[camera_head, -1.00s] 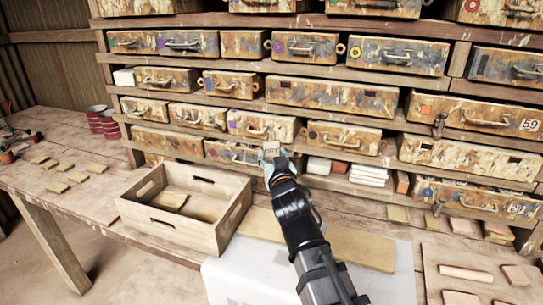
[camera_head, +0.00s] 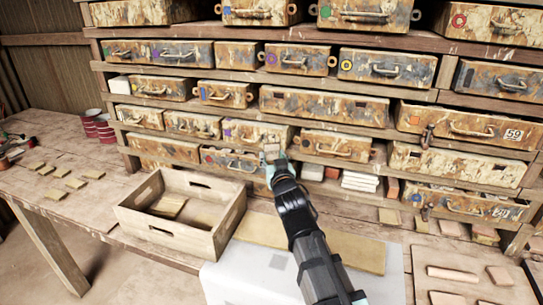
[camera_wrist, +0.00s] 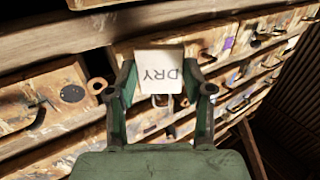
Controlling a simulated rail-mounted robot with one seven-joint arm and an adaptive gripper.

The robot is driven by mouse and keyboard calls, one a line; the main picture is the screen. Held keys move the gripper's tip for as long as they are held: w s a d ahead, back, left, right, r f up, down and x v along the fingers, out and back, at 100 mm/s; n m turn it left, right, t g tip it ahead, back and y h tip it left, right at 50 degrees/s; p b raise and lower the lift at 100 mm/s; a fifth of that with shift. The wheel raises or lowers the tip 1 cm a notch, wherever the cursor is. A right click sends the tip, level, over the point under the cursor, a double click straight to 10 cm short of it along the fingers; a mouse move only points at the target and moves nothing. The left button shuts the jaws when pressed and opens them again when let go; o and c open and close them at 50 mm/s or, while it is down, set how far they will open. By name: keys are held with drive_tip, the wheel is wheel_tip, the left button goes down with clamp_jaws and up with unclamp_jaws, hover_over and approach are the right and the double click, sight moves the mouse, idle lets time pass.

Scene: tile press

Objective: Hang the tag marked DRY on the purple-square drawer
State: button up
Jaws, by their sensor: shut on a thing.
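My gripper (camera_head: 277,164) is shut on a pale tag (camera_head: 273,142). In the wrist view the tag (camera_wrist: 160,72) stands between the fingertips, and its DRY lettering appears upside down. The tag is in front of the lower right part of a rusty drawer (camera_head: 240,139) with a purple mark at its left end. That drawer also shows behind the tag in the wrist view (camera_wrist: 212,42), its purple mark to the right. The tag covers part of the drawer front, and I cannot tell whether it touches. Another drawer (camera_head: 180,56), higher at left, also has a purple mark.
Drawers with coloured marks and handles fill the shelves. An open wooden crate (camera_head: 221,236) stands on the bench left of my arm. Red cans (camera_head: 97,128) and small tiles lie at left. White tiles (camera_head: 359,182) are stacked right of my gripper.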

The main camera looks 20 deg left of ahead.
drive_tip(key=shift+w+p, duration=0.4)
drive_tip(key=shift+p, duration=0.05)
drive_tip(key=shift+w+f, duration=0.5)
drive_tip(key=shift+w, duration=0.15)
drive_tip(key=o, duration=0.8)
drive_tip(key=shift+o, duration=0.2)
drive_tip(key=shift+d, duration=0.1)
